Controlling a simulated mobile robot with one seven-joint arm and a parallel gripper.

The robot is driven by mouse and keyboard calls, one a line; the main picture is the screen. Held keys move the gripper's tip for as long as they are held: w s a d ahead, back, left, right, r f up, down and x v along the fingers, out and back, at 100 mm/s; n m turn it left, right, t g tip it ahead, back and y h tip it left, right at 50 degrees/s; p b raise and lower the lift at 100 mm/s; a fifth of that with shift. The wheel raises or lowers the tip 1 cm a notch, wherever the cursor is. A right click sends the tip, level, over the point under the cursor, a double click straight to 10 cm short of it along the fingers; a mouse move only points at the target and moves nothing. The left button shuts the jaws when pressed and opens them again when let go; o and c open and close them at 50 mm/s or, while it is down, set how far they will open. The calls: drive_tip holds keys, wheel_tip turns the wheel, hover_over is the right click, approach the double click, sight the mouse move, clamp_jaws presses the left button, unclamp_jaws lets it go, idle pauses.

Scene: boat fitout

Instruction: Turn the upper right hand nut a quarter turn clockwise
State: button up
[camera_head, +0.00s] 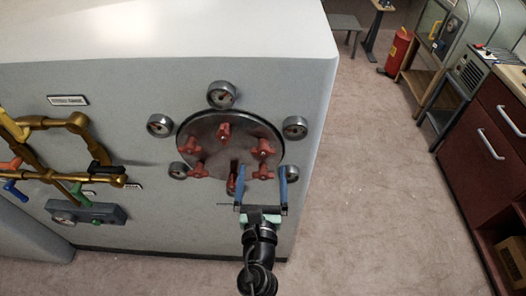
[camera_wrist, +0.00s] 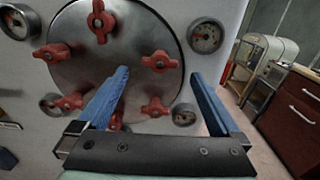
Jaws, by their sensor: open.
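A round grey metal cover (camera_head: 230,152) on the light panel carries several red winged nuts near its rim. The upper right nut (camera_head: 265,147) is at the cover's right side; in the wrist view this nut (camera_wrist: 160,61) lies just above the gap between my fingertips. My gripper (camera_head: 262,170) is open and empty, its two blue fingers pointing up towards the cover. The lower right nut (camera_head: 263,173) appears between the fingers, and this nut also shows in the wrist view (camera_wrist: 155,107). The bottom nut (camera_head: 232,186) is partly hidden by the left finger in the wrist view.
Several round gauges ring the cover, including one at upper right (camera_head: 295,127) and one by my right finger (camera_head: 292,173). Brass pipes (camera_head: 75,125) with coloured handles stand out at left. Open floor (camera_head: 370,190) lies right of the panel, before red cabinets (camera_head: 485,150).

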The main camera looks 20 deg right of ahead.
sight(264, 154)
drive_tip(key=shift+x, duration=3.1)
drive_tip(key=shift+c, duration=0.2)
drive_tip(key=c, duration=1.3)
drive_tip(key=shift+o, duration=0.2)
drive_tip(key=m+b, duration=0.1)
drive_tip(key=m, duration=0.3)
drive_tip(key=shift+b, duration=0.3)
drive_tip(key=m+b, duration=0.1)
drive_tip(key=m, duration=0.3)
drive_tip(key=shift+d+f, duration=0.1)
drive_tip(key=m+b, duration=0.1)
drive_tip(key=m, duration=0.4)
drive_tip(key=shift+b, duration=0.3)
drive_tip(key=m+b, duration=0.1)
drive_tip(key=m, duration=0.3)
